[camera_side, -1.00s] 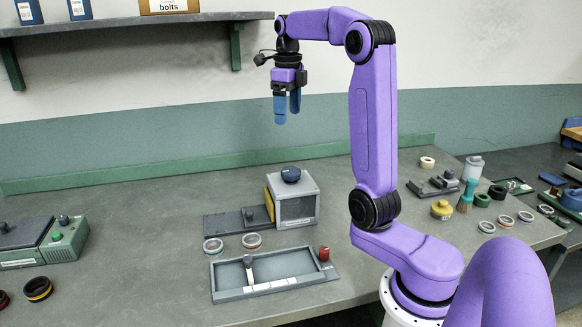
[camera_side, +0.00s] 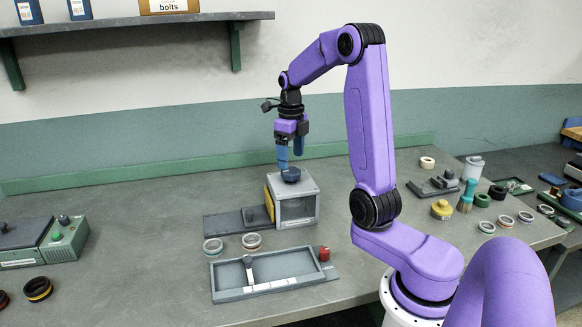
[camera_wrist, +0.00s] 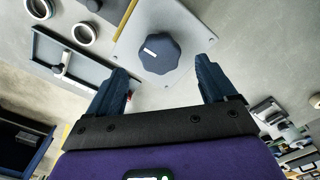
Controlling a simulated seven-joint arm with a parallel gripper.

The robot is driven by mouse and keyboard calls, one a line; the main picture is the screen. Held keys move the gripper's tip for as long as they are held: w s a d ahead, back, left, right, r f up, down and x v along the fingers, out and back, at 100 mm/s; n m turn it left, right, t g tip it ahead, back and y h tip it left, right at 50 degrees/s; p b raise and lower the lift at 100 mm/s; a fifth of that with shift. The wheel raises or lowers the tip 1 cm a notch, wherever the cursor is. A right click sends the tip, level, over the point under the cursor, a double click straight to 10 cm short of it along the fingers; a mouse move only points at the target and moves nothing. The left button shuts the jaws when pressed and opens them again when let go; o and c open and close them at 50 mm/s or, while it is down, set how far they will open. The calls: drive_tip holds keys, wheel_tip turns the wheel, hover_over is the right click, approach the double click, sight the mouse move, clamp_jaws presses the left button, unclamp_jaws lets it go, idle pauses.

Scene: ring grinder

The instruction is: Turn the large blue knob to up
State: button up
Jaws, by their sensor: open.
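The large blue knob (camera_side: 291,175) sits on top of a grey box-shaped housing (camera_side: 297,206) with a yellow edge on its left side. In the wrist view the knob (camera_wrist: 158,53) is dark blue and many-sided, with a short white mark left of its centre. My gripper (camera_side: 291,162) is just above the knob in the side view, pointing down. In the wrist view the fingers of my gripper (camera_wrist: 164,72) are spread apart, with the knob beyond and between their tips. The gripper is open and empty. I cannot tell whether a finger touches the knob.
A grey tray (camera_side: 225,290) with a small lever and a red knob (camera_side: 324,254) lies in front of the housing. Two rings (camera_side: 252,241) lie between them. A green-grey unit (camera_side: 64,239) stands at left. Several small parts lie right of my arm.

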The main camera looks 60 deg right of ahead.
sight(291, 171)
drive_tip(key=shift+f, duration=2.15)
drive_tip(key=c, duration=1.1)
